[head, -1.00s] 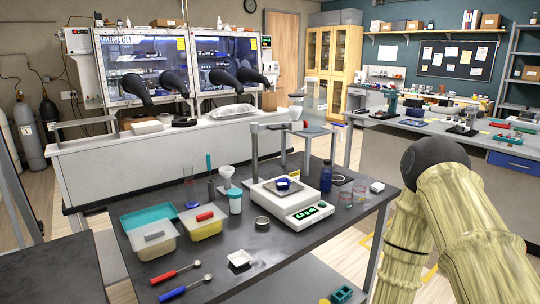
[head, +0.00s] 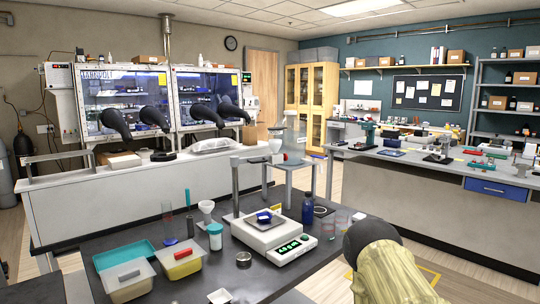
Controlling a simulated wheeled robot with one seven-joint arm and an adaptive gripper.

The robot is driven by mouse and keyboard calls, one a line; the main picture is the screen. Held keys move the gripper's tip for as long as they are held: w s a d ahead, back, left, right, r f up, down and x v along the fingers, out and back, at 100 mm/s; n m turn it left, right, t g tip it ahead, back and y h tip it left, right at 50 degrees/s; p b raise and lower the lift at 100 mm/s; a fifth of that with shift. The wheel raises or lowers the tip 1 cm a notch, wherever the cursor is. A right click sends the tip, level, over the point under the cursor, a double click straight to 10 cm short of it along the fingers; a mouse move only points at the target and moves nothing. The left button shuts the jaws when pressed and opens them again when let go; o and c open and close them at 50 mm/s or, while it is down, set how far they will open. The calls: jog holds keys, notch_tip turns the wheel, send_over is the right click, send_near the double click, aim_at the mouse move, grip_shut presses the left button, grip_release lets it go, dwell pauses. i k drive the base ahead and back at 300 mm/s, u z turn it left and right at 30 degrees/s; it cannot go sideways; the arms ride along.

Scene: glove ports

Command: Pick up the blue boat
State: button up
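A small blue boat (head: 264,217) sits on the square pan of a white balance (head: 274,238) on the dark table at the front. The balance has a lit green display facing me. The boat looks apart from everything but the pan; its contents are too small to make out. A part of my own arm (head: 385,265), pale with a dark rounded end, shows at the lower right, to the right of the balance. My gripper is not in this view.
A post (head: 235,185) rises behind the balance. Glove boxes line the back wall.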

aim_at(266, 216)
jog(key=z, duration=2.2)
jog(key=i, duration=1.4)
jog(key=u, duration=1.75)
